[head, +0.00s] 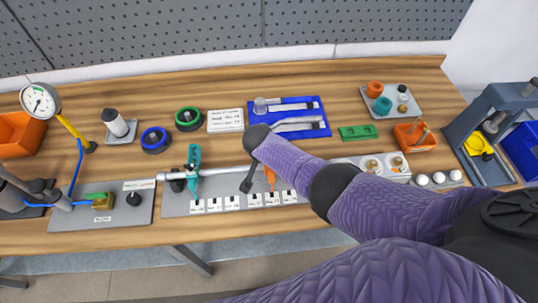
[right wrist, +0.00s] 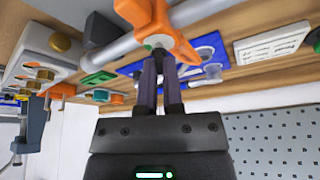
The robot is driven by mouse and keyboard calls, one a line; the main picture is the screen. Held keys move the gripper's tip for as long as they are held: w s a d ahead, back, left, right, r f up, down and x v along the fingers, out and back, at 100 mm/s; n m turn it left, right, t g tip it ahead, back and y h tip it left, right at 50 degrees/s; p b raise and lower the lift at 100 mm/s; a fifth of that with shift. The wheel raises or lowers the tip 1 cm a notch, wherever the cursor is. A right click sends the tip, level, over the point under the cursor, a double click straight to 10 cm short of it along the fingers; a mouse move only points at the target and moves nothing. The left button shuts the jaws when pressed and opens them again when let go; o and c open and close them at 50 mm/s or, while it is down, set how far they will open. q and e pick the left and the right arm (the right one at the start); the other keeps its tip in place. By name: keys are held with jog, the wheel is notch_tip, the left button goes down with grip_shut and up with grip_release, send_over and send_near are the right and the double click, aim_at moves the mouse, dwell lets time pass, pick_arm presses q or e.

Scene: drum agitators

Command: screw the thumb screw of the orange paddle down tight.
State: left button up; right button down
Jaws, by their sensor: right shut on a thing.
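The orange paddle (head: 270,178) sits on the horizontal grey shaft (head: 225,171) and is partly hidden behind my right arm in the head view. In the right wrist view the orange paddle (right wrist: 178,48) fills the top middle, its hub around the shaft (right wrist: 110,52). My right gripper (right wrist: 159,60) is shut at the hub, on the thumb screw (right wrist: 158,42), of which only a small part shows between the fingertips. In the head view my right gripper (head: 247,182) is mostly hidden by its own wrist. My left gripper is not in view.
A teal paddle (head: 194,165) sits farther left on the shaft. Label cards (head: 232,203) line the plate's front. A blue tray (head: 259,127) with tools, a green block (head: 358,132) and an orange bin (head: 404,139) lie behind and right. A grey press stand (head: 478,120) stands far right.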

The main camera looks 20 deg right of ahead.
jog(key=shift+w+r, duration=0.2)
jog(key=shift+r, duration=0.05)
jog(key=c, duration=0.8)
grip_release()
jog(key=shift+s+f, duration=0.1)
jog(key=shift+o, duration=0.2)
jog(key=p+v, duration=0.6)
jog(key=v, duration=0.4)
jog(key=shift+f, duration=0.1)
